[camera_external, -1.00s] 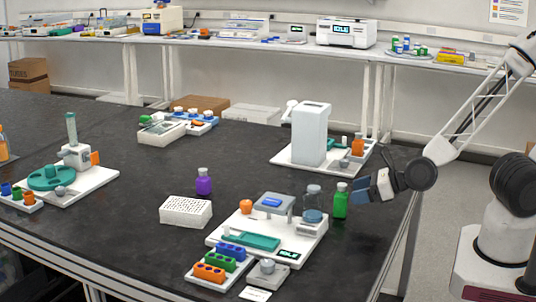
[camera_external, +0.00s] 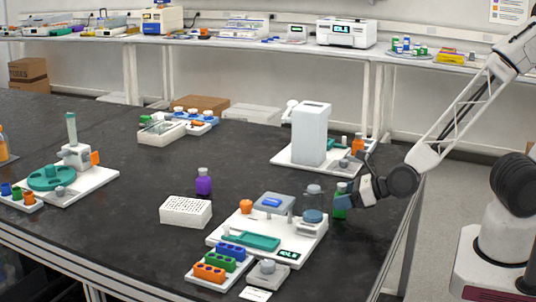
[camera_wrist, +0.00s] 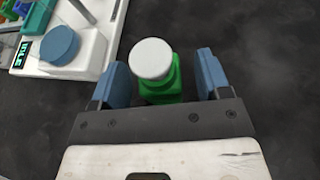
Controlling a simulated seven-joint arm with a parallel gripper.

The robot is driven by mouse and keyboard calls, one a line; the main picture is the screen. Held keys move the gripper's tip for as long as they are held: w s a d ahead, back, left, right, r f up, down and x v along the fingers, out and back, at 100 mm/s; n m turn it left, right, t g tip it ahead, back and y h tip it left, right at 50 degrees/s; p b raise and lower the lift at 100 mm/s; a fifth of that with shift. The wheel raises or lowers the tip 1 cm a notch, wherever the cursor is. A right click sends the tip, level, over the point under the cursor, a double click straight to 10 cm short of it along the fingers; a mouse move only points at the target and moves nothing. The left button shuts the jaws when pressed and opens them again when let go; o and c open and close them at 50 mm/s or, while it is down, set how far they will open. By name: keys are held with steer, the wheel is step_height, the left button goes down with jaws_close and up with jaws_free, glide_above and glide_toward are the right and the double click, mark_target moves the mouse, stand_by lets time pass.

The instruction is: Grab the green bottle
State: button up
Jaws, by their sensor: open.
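The green bottle (camera_external: 340,206) with a grey-white cap stands upright on the dark bench, just right of the white instrument base. In the wrist view the green bottle (camera_wrist: 160,82) is seen from above, its white cap towards the camera, between the two blue fingers. My gripper (camera_external: 346,196) is open around the bottle, with a gap visible on each side in the wrist view (camera_wrist: 164,80). In the external view a finger partly hides the bottle.
A white instrument base (camera_external: 250,244) with a clear blue-based jar (camera_external: 313,205) stands close left of the bottle. A purple bottle (camera_external: 204,183) and a white tube rack (camera_external: 186,212) are further left. A tall white device (camera_external: 311,135) stands behind. Bench is clear to the right.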

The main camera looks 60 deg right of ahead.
mark_target(343, 184)
steer(key=shift+w+f, duration=0.1)
steer(key=shift+w, duration=0.15)
stand_by(0.4)
steer(key=c, duration=1.1)
steer(key=shift+o, duration=0.2)
steer(key=shift+r, duration=0.2)
steer(key=shift+r, duration=0.55)
step_height(343, 184, up, 2)
steer(key=shift+r, duration=0.1)
steer(key=s+d, duration=0.2)
steer(key=s, duration=0.5)
steer(key=s+d+r, duration=0.1)
steer(key=s+d, duration=0.2)
steer(key=s, duration=0.5)
steer(key=shift+d+r, duration=0.15)
steer(key=shift+d, duration=0.15)
